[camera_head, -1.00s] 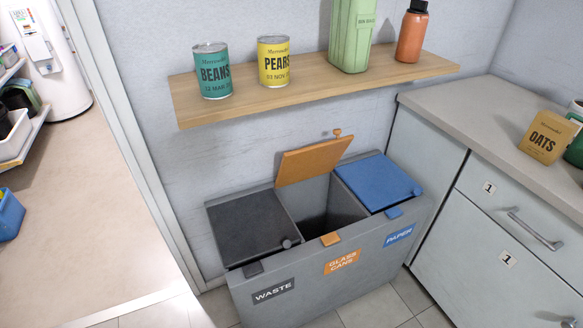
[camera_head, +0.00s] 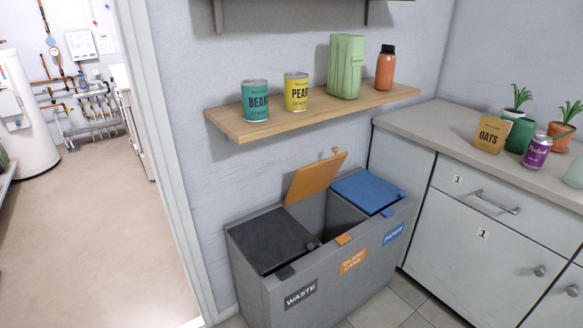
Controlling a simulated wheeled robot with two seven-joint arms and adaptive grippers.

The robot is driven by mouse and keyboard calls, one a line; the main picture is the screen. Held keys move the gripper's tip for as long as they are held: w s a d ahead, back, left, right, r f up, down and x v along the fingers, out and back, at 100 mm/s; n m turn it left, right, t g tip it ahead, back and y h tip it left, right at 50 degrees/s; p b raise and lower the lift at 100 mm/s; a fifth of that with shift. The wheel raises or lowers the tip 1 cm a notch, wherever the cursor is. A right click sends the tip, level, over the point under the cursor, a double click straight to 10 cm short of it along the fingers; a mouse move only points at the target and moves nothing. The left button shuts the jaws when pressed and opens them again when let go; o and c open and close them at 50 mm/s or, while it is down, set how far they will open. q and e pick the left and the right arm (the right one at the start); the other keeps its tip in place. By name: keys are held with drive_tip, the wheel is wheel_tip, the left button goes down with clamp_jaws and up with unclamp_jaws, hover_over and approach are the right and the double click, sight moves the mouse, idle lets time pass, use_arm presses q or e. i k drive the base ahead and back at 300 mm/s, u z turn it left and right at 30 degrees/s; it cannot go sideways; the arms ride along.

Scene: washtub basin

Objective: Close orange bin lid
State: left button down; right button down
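The orange lid (camera_head: 314,178) of the middle compartment stands open, tilted up with its small knob at the top. It belongs to a grey three-part bin (camera_head: 262,293) against the wall. An orange tab (camera_head: 344,239) sits on the front rim of that compartment, above the orange "GLASS CANS" label (camera_head: 353,261). The black waste lid (camera_head: 270,240) on the left and the blue paper lid (camera_head: 367,191) on the right are both down. Neither of my grippers is in view.
A wooden shelf (camera_head: 310,111) above the bin holds a teal can (camera_head: 255,101), a yellow can (camera_head: 296,92), a green container (camera_head: 345,67) and an orange bottle (camera_head: 385,68). A grey cabinet (camera_head: 480,212) stands close at the right. Open floor (camera_head: 88,245) lies left, beyond the door frame.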

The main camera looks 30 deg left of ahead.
sight(311, 180)
drive_tip(key=u, duration=2.75)
drive_tip(key=i, duration=2.8)
drive_tip(key=z, duration=0.6)
drive_tip(key=i, duration=0.3)
drive_tip(key=z, duration=3.8)
drive_tip(key=k, duration=0.3)
drive_tip(key=u, duration=0.75)
